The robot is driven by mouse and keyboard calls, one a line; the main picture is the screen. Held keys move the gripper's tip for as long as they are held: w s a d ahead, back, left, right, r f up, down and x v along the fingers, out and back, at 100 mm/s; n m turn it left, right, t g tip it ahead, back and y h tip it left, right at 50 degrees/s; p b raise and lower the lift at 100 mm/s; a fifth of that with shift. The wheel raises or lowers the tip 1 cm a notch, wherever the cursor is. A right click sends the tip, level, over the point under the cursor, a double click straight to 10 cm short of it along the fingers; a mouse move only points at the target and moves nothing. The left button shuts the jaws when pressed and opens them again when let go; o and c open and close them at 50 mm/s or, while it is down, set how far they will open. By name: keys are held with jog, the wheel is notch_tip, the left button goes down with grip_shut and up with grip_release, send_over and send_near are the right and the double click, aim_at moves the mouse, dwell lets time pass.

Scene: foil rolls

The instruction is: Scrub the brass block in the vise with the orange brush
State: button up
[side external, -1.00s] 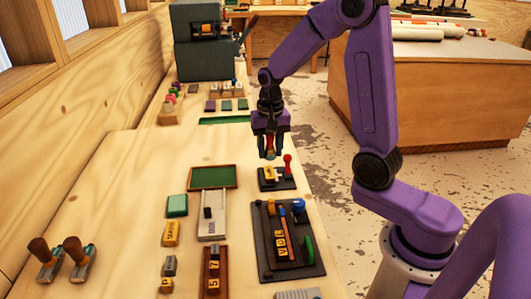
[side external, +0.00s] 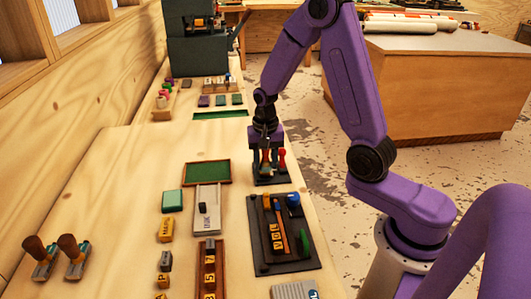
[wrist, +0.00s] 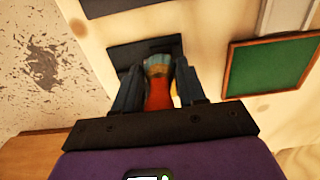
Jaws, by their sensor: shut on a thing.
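My gripper (side external: 267,160) is low over the dark vise (side external: 272,181) on the bench. It is shut on the orange brush (wrist: 158,93), whose orange-red body and pale, teal-banded end show between the fingers in the wrist view. The vise also shows as a dark plate (wrist: 122,55) beyond the brush. A red-knobbed lever (side external: 282,158) stands at the vise's right side. The brass block is mostly hidden behind my gripper and brush; a yellow sliver (wrist: 176,97) beside the brush may be part of it. I cannot tell whether the brush touches the block.
A green-topped tray (side external: 207,173) lies left of the vise. A dark board (side external: 257,258) with lettered blocks and tools lies in front. Two wooden-handled tools (side external: 68,246) stand at left. The bench between them and the middle items is clear.

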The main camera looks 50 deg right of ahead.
jog(key=shift+f, duration=0.75)
jog(key=shift+w+d+r, duration=0.15)
jog(key=shift+w+d, duration=0.45)
jog(key=shift+c, duration=0.4)
jog(key=shift+w+d, duration=1.85)
jog(key=shift+s+a, duration=2.45)
jog(key=shift+r, duration=3.95)
jog(key=shift+f, duration=0.15)
